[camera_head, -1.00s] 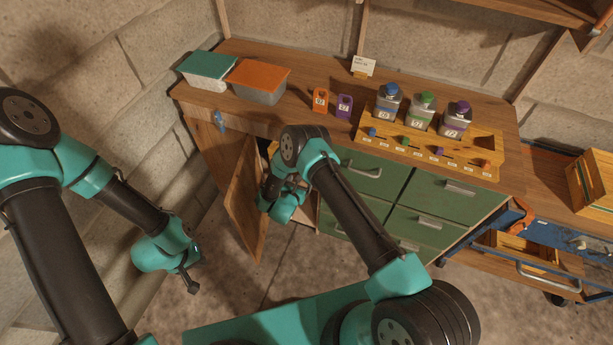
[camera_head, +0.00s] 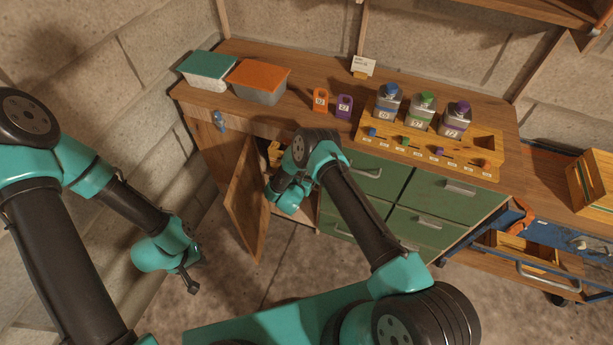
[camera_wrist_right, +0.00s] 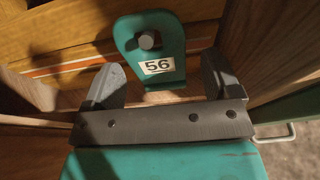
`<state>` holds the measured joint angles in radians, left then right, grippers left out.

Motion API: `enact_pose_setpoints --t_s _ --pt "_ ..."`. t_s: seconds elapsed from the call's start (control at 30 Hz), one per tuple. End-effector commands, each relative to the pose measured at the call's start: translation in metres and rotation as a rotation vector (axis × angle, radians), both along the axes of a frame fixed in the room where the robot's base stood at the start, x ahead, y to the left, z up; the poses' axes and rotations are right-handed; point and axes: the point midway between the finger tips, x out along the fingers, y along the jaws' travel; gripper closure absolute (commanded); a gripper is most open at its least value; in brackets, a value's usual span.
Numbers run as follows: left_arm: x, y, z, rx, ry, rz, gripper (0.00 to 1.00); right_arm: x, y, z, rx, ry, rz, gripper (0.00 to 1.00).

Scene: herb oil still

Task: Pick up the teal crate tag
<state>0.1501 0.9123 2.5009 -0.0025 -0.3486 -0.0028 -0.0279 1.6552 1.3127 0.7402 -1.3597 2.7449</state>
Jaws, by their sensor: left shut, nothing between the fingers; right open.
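The teal crate tag (camera_wrist_right: 150,45) shows in the right wrist view, upright with a white label reading 56. A round metal peg passes through or sits in front of its hole. My right gripper (camera_wrist_right: 160,78) is open, with one dark finger to each side of the tag's lower part; I cannot tell if either touches it. In the head view the right wrist is at the open cupboard, and its fingers and the tag are hidden. My left gripper (camera_head: 190,282) is shut and empty, low on the left, away from the cupboard.
The open wooden cupboard door (camera_head: 247,195) stands just left of my right wrist. Green drawers (camera_head: 430,190) are to the right. On the bench top are an orange tag (camera_head: 320,100), a purple tag (camera_head: 344,106), lidded tubs and a jar rack (camera_head: 470,150).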

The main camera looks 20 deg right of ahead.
Motion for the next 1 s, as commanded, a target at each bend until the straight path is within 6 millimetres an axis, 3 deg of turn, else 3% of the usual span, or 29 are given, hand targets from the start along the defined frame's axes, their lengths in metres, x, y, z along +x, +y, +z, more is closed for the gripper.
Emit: enact_pose_setpoints --t_s 0.4,1.0 --pt "0.0000 0.0000 0.0000 0.000 0.000 0.000 1.00 -0.0001 0.0006 0.0002 0.000 0.000 0.001 0.19" --pt "0.0000 0.0000 0.0000 0.000 0.000 0.000 1.00 -0.0001 0.0006 0.0003 0.000 0.000 0.001 0.74"
